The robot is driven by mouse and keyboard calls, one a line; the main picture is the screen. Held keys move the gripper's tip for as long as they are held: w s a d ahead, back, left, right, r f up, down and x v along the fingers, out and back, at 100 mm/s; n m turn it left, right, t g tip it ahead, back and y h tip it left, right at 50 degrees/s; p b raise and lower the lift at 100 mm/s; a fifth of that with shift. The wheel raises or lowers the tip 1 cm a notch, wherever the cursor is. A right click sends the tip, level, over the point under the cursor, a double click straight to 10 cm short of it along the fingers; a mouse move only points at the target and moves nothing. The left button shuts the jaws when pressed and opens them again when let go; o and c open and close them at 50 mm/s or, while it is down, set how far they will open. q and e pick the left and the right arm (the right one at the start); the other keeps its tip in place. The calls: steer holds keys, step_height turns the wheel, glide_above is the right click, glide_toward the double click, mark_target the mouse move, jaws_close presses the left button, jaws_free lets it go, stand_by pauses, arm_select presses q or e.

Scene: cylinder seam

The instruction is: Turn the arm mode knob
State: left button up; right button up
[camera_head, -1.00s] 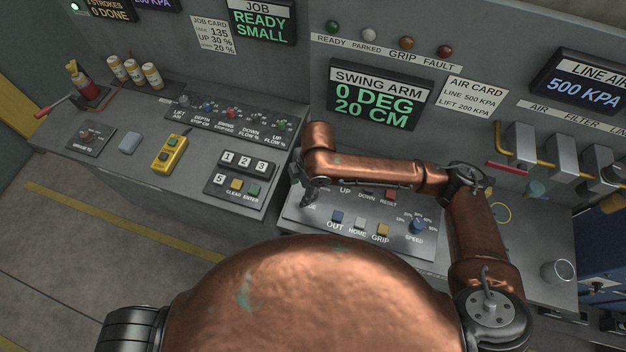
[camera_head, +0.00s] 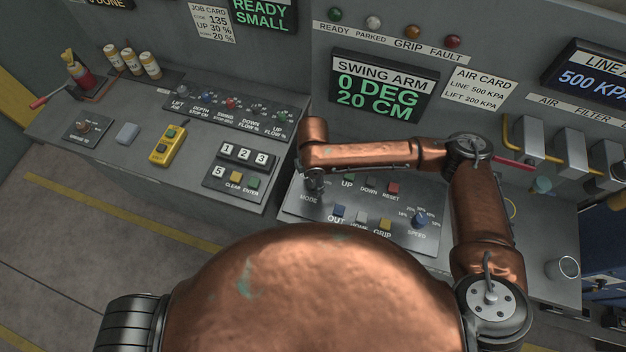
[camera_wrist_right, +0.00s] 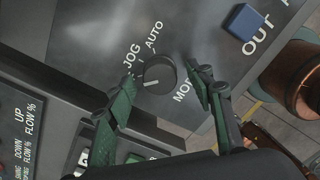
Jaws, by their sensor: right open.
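The arm mode knob (camera_wrist_right: 159,74) is a round dark knob with a white mark on its face. In the right wrist view it sits on the grey panel beside the labels JOG, AUTO and a partly covered MODE. My right gripper (camera_wrist_right: 165,92) is open, with its green-padded fingers on either side of the knob in the picture; I cannot tell whether they touch it. In the head view the right gripper (camera_head: 314,184) points down over the panel's left end, above the MODE label, and hides the knob. My left gripper is not in view.
A blue OUT button (camera_wrist_right: 243,22) lies near the knob. A number keypad (camera_head: 238,167) stands to the left. The SWING ARM display (camera_head: 384,85) reads 0 DEG, 20 CM.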

steer(key=shift+f, duration=0.1)
steer(key=shift+c, duration=0.7)
steer(key=c, duration=1)
steer(key=shift+p, duration=0.45)
steer(key=m+p, duration=0.7)
steer(key=p, duration=0.3)
steer(key=shift+r+p, duration=0.2)
steer(key=shift+p, duration=0.1)
steer(key=shift+f+m+p, duration=0.15)
steer(key=shift+m+p, duration=0.7)
steer(key=shift+m, duration=0.15)
steer(key=o, duration=1.1)
steer(key=shift+o, duration=0.2)
